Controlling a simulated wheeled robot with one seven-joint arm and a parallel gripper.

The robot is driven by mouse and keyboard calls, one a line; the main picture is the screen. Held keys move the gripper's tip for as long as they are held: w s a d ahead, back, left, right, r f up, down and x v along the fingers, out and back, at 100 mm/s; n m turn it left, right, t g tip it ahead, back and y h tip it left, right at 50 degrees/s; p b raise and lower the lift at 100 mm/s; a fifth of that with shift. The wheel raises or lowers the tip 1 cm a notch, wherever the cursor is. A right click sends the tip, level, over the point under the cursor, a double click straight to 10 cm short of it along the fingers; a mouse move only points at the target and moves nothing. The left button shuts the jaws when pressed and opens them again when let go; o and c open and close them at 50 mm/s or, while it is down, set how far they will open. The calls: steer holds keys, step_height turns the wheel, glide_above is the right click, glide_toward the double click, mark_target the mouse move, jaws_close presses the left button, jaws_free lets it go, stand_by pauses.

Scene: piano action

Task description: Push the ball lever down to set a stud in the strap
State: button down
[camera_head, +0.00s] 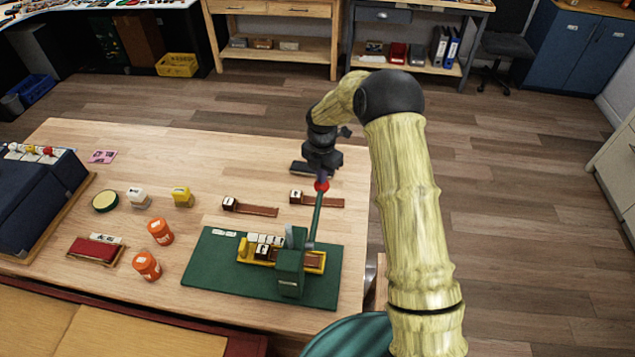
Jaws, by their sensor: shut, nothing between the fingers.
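The ball lever (317,213) is a green rod with a red ball (321,185) on its top end. It stands up, slightly tilted, from a green press (291,262) on a dark green mat (215,268). A yellow holder (312,262) runs through the press with white blocks on its left part and a brown strap (312,258) on its right. My gripper (322,174) is shut and points down right at the red ball. It appears to touch the ball from above, but I cannot tell for sure. The stud is not discernible.
Two brown straps with white-topped blocks (262,210) (322,201) lie behind the mat. A dark blue case (35,200) is at the far left. My arm passes over the table's right edge. The table's back middle is clear.

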steer(key=shift+f, duration=0.3)
step_height(320, 180, up, 15)
steer(key=p, duration=1)
steer(key=shift+p, duration=0.4)
stand_by(0.6)
steer(key=shift+r, duration=0.1)
steer(key=s+d+r+m+t+b, duration=0.1)
steer(key=s+d+m+b, duration=0.3)
steer(key=s+m, duration=0.9)
steer(key=s+d+r+m+t+b, duration=0.1)
steer(key=s+d+m+b, duration=0.3)
steer(key=s+m, duration=1)
steer(key=d, duration=0.3)
steer(key=shift+s+d+r+m+t, duration=0.15)
steer(key=shift+r+m+t, duration=0.15)
steer(key=shift+m, duration=0.1)
